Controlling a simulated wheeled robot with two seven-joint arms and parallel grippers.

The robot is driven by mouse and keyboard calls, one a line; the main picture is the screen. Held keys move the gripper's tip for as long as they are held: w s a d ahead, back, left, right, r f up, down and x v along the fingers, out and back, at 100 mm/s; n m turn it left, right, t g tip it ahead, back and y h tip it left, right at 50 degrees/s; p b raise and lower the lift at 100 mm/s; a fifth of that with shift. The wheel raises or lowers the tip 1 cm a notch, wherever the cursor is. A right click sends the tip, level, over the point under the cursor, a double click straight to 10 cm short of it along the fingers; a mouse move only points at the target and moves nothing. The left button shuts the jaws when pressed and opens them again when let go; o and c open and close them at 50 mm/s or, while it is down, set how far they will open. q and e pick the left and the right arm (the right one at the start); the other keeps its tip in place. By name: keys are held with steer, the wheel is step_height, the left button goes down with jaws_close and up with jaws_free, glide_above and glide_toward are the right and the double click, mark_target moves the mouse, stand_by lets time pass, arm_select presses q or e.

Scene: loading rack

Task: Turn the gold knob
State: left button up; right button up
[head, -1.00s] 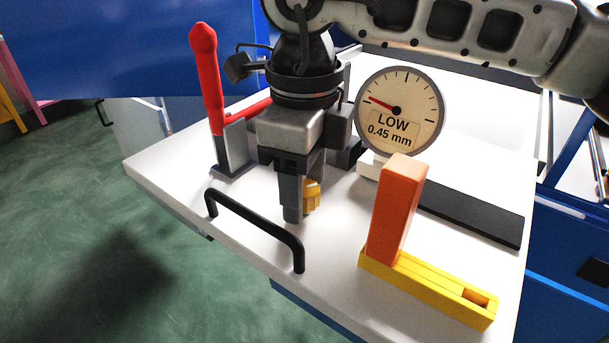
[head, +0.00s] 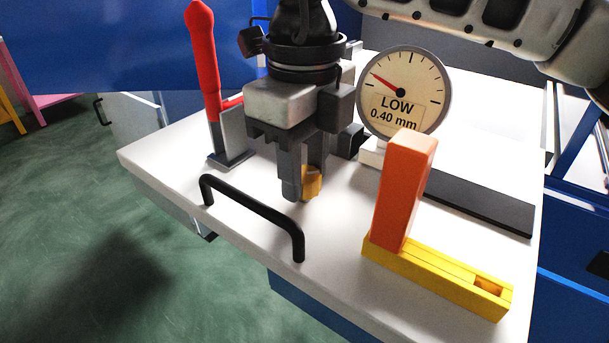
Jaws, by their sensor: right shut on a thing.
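The gold knob (head: 312,181) is low on the white worktop, partly hidden behind a finger of my right gripper (head: 304,186). The right gripper points down and is shut on the knob, one finger in front of it. The round dial gauge (head: 404,91) behind and to the right reads "LOW 0.40 mm", its red needle pointing to the upper left. My left gripper is not in view.
A red lever (head: 204,62) on a grey bracket stands left of the gripper. A black bar handle (head: 252,208) is in front. An orange block (head: 404,190) stands upright in a yellow holder (head: 437,277) at the right. A dark strip (head: 478,204) lies behind it.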

steer(key=m+b, duration=0.2)
steer(key=shift+f+m, duration=0.15)
steer(key=shift+m, duration=0.25)
steer(key=m+b, duration=0.2)
steer(key=m, duration=0.2)
steer(key=shift+b, duration=0.4)
steer(key=m+b, duration=0.1)
steer(key=m, duration=0.2)
steer(key=m+b, duration=0.1)
steer(key=m, duration=0.1)
steer(key=shift+m, duration=0.3)
steer(key=shift+m+b, duration=0.55)
steer(key=shift+m, duration=0.35)
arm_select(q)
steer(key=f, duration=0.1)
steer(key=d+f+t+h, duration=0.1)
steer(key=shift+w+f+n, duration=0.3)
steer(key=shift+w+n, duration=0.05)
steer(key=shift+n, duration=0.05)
arm_select(e)
steer(key=shift+r+m, duration=0.2)
steer(key=shift+m, duration=0.1)
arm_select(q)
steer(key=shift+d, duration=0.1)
arm_select(e)
steer(key=o, duration=1)
steer(key=shift+c, duration=0.2)
